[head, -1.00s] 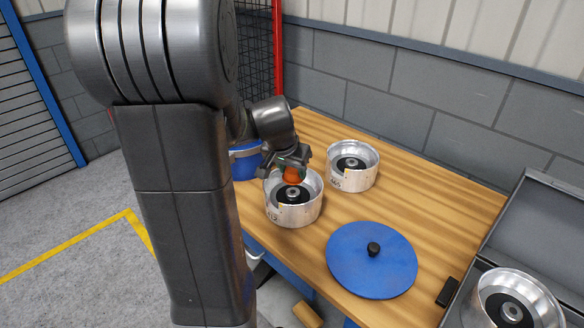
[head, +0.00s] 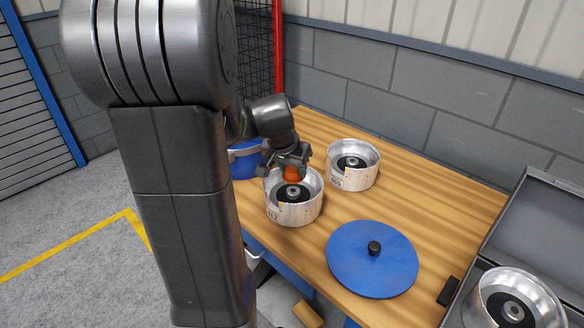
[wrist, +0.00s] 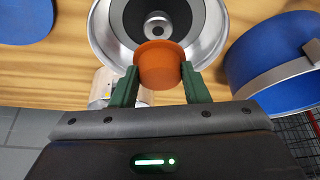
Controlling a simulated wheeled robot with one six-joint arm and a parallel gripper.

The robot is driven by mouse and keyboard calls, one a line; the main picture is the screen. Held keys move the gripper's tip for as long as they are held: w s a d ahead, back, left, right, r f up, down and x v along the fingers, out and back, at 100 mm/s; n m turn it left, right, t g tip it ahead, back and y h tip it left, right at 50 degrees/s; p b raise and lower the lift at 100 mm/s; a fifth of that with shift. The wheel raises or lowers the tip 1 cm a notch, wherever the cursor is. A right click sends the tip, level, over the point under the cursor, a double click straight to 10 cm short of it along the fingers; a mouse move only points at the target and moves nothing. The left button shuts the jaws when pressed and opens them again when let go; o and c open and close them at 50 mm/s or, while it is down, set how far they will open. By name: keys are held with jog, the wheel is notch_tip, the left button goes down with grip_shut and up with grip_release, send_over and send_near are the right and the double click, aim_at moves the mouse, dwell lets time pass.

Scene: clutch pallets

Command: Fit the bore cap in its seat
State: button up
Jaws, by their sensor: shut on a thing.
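The orange bore cap (wrist: 160,66) is held between the two green fingers of my gripper (wrist: 160,80). In the head view the cap (head: 295,174) shows under my gripper (head: 288,165), above the near silver clutch drum (head: 293,213). In the wrist view this drum (wrist: 108,50) lies beyond the cap, with a dark ring and a metal hub with a small hole at its centre. The cap looks to be above the drum and off to one side of the hub. The gap between cap and drum is hard to judge.
A second silver drum (head: 352,180) stands behind to the right. A blue disc lid (head: 350,262) with a black knob lies on the wooden table (head: 430,190). A blue container (head: 245,165) is beside the arm. A grey case (head: 530,215) at right holds another drum (head: 518,300).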

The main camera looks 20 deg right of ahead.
aim_at(291, 179)
jog(key=shift+f, duration=0.2)
dwell(0.5)
jog(key=shift+f+b, duration=0.35)
jog(key=shift+b, duration=0.25)
jog(key=shift+f+b, duration=1.9)
jog(key=shift+f, duration=0.05)
jog(key=o, duration=1.4)
jog(key=shift+o, duration=0.2)
jog(key=shift+r, duration=0.2)
jog(key=shift+r+p, duration=2.55)
jog(key=shift+r, duration=0.85)
jog(key=shift+f, duration=0.2)
